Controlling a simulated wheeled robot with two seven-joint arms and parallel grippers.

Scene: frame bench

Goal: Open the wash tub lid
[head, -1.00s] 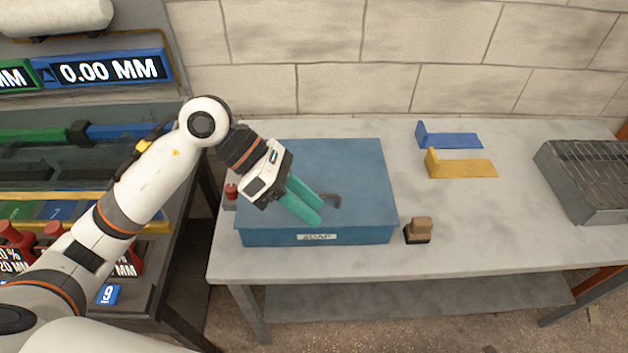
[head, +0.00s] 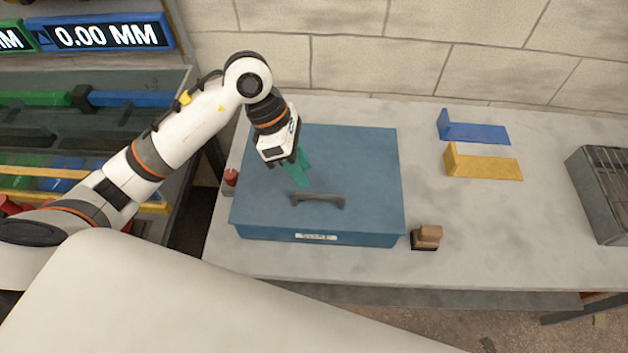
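The wash tub is a blue box (head: 318,238) with a label on its front, standing on the grey bench. Its flat blue lid (head: 355,160) is closed. A dark bar handle (head: 318,200) lies across the lid near the front. My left gripper (head: 306,178) has teal fingers and points down over the lid, just behind and left of the handle. Its fingertips look apart, with nothing between them. I cannot tell whether they touch the lid. My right gripper is not in view.
A wooden-topped brush or block (head: 427,237) stands close to the tub's right front corner. Blue (head: 475,132) and yellow (head: 485,166) angle pieces lie farther right. A grey rack (head: 600,195) is at the right edge. A small red-topped item (head: 231,178) sits left of the tub.

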